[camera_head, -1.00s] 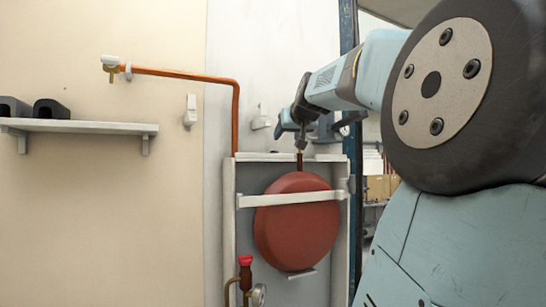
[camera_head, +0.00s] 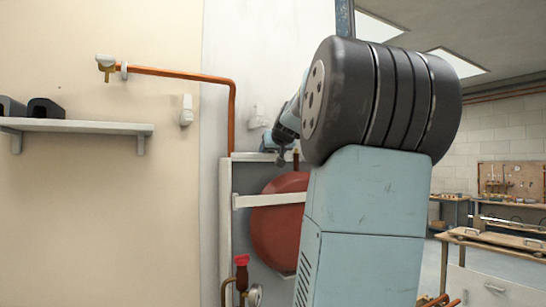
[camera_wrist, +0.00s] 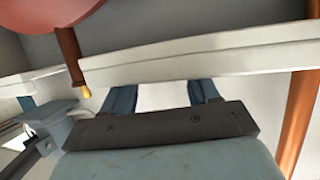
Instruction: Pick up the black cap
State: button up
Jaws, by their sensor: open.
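Two black hollow pieces lie on the wall shelf at the left in the head view, a nearer one (camera_head: 45,108) and one cut by the left edge (camera_head: 11,108). I cannot tell whether either is the black cap, and no other black cap shows clearly. My gripper (camera_head: 280,150) is far to their right, by the top of the grey cabinet, small and partly hidden by my arm. In the wrist view my gripper (camera_wrist: 163,92) has its two blue fingers apart with nothing seen between them. A pale ledge crosses just beyond the fingertips.
The grey shelf (camera_head: 90,126) is fixed to the beige wall. A copper pipe (camera_head: 180,76) runs right from a valve and bends down to the cabinet (camera_head: 226,210). The cabinet holds a red round vessel (camera_head: 272,235) behind a pale bar. A workbench (camera_head: 500,245) stands at the right.

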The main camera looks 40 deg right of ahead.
jog(key=shift+w+d+f, duration=0.25)
jog(key=shift+w, duration=0.3)
grip_shut()
jog(key=shift+s+a+r, duration=0.1)
jog(key=shift+s+r, duration=0.3)
jog(key=r+v, duration=0.2)
jog(key=v, duration=1.3)
jog(key=shift+w, duration=0.3)
